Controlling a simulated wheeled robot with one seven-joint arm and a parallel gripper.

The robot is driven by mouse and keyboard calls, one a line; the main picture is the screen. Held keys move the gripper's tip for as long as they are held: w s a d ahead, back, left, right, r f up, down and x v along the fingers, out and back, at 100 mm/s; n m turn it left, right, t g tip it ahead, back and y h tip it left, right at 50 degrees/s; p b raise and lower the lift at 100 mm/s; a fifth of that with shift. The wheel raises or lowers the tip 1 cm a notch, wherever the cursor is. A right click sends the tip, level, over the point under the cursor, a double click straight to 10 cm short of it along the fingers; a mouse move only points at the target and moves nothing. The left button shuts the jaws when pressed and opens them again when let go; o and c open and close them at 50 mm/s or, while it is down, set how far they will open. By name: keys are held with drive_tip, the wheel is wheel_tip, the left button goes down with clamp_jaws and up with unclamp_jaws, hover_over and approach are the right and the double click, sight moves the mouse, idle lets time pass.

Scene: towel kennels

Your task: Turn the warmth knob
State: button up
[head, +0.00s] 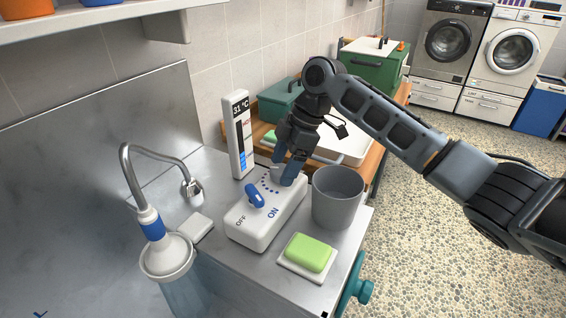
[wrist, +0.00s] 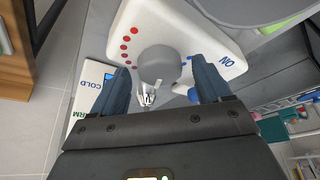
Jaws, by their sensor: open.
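The warmth knob is a round grey knob (wrist: 158,66) on a white control box (head: 262,229), with red dots on one side and blue dots on the other in the wrist view. The box also carries a blue lever switch (head: 254,196) between OFF and ON marks. My gripper (head: 282,170) points down over the knob's end of the box. Its two blue fingers (wrist: 160,70) are open, one on each side of the knob, with visible gaps. The fingers partly hide the knob in the head view. A thermometer display (head: 238,135) reads 31 °C.
A grey bucket (head: 338,198) stands close to the right of the box and my gripper. Green soap (head: 308,252) lies on a white dish in front. The steel counter between tap and box is mostly clear.

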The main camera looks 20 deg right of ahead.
drive_tip(key=shift+a+f, duration=0.1)
drive_tip(key=shift+f, duration=0.2)
drive_tip(key=c, duration=1)
